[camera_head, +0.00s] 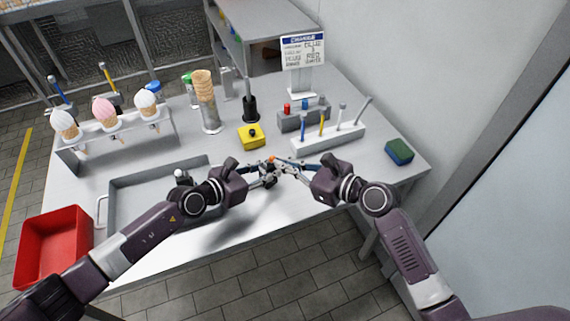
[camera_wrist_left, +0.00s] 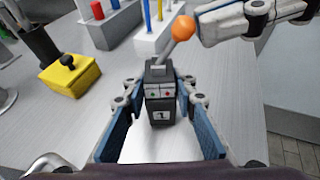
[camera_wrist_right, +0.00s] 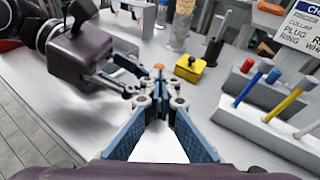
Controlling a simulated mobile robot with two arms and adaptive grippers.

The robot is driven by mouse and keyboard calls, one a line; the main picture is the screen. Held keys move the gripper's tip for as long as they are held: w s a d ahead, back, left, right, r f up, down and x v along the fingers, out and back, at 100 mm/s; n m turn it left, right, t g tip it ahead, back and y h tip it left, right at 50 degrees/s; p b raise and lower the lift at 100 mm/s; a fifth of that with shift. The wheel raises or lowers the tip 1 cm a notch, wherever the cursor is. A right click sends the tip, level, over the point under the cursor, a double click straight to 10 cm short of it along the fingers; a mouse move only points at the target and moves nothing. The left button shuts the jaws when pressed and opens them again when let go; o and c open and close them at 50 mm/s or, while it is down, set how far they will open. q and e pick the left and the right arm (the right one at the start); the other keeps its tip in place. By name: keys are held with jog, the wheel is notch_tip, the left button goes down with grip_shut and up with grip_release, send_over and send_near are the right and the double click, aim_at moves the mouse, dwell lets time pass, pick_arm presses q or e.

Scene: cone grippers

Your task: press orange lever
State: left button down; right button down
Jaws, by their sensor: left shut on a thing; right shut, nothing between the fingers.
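The orange lever knob (camera_wrist_left: 183,27) sits on a tilted metal stem atop a small dark box (camera_wrist_left: 160,105) with a green and a red button and a "1" label. The knob also shows in the head view (camera_head: 271,158) and just beyond the right fingertips in the right wrist view (camera_wrist_right: 158,66). My left gripper (camera_head: 268,178) is shut on the box, one finger on each side. My right gripper (camera_wrist_right: 160,88) is shut and empty. Its fingertips are close beside the knob; I cannot tell whether they touch. The box is mostly hidden in the head view.
A yellow box with a dark button (camera_head: 251,138) stands behind the grippers. A rack of coloured rods (camera_head: 330,140) stands to the right of it. A grey tray (camera_head: 135,185) lies left, near the red bin (camera_head: 52,245). A green-blue sponge (camera_head: 399,151) lies at the right.

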aim_at(272, 156)
jog(key=shift+w+a+r, duration=0.2)
jog(key=shift+w+r, duration=0.1)
jog(key=shift+r, duration=0.15)
jog(key=shift+w+a+r, duration=0.55)
jog(key=shift+w+a, duration=0.1)
jog(key=shift+w, duration=0.1)
jog(key=shift+w+a+r, duration=0.5)
jog(key=shift+w+a, duration=0.15)
jog(key=shift+w, duration=0.05)
dwell(1.2)
jog(key=s+d+r, duration=0.6)
jog(key=d+r, duration=0.2)
jog(key=shift+s, duration=0.35)
jog(key=c, duration=2.7)
grip_release()
jog(key=shift+c, duration=0.2)
